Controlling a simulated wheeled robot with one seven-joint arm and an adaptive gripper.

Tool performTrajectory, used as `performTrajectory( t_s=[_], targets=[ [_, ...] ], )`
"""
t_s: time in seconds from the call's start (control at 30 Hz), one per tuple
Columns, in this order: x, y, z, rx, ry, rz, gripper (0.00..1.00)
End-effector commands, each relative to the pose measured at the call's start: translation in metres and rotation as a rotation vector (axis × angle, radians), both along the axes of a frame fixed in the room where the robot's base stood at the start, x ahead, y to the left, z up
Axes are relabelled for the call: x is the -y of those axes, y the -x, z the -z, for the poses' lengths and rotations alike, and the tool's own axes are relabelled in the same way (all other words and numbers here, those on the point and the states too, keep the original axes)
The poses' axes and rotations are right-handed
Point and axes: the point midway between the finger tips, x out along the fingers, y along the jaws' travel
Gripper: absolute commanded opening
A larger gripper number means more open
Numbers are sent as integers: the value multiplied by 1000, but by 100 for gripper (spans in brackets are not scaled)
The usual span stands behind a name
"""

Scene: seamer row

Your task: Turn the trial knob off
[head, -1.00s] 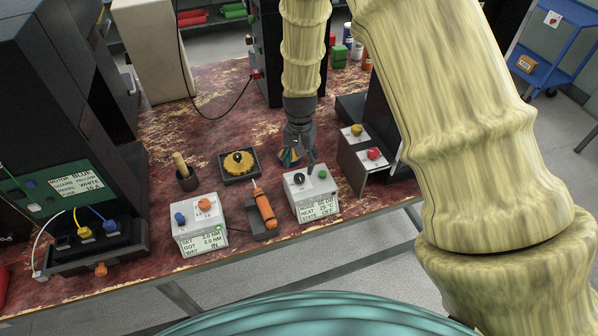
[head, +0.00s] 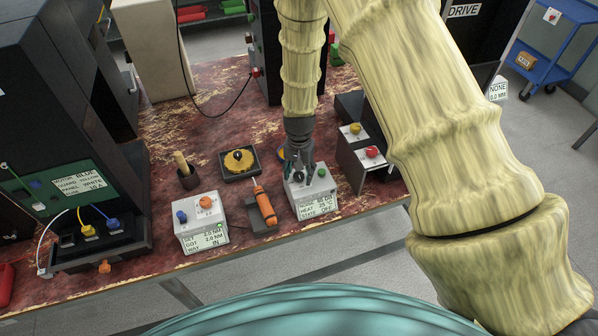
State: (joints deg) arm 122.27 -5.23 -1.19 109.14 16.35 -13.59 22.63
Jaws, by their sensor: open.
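A white control box (head: 313,191) stands near the table's front edge. Its display (head: 319,206) appears to read noise, heat and state, with the state line looking like OFF. It has a green button (head: 321,172) at its right; its black knob is mostly hidden behind my gripper. I cannot read a label naming the trial knob. My gripper (head: 302,175) points down over this box, its open fingers around or just above the knob; I cannot tell whether they touch it.
An orange screwdriver (head: 264,206) in its black holder and another white box (head: 201,231) with blue and orange knobs stand to the left. A box (head: 352,152) with yellow and red buttons is close on the right. A yellow gear (head: 238,166) lies in a black tray behind.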

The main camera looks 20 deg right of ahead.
Motion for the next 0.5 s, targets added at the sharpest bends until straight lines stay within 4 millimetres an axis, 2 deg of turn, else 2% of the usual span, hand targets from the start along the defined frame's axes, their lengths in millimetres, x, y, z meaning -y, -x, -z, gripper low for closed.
performTrajectory(
  t_s=[0.03, 0.27, 0.5],
  targets=[
    [0, 0, 0, 0, 0, 0, 49],
    [0, 0, 0, 0, 0, 0, 8],
    [0, 0, 1, 0, 0, -48, 7]
  ],
)
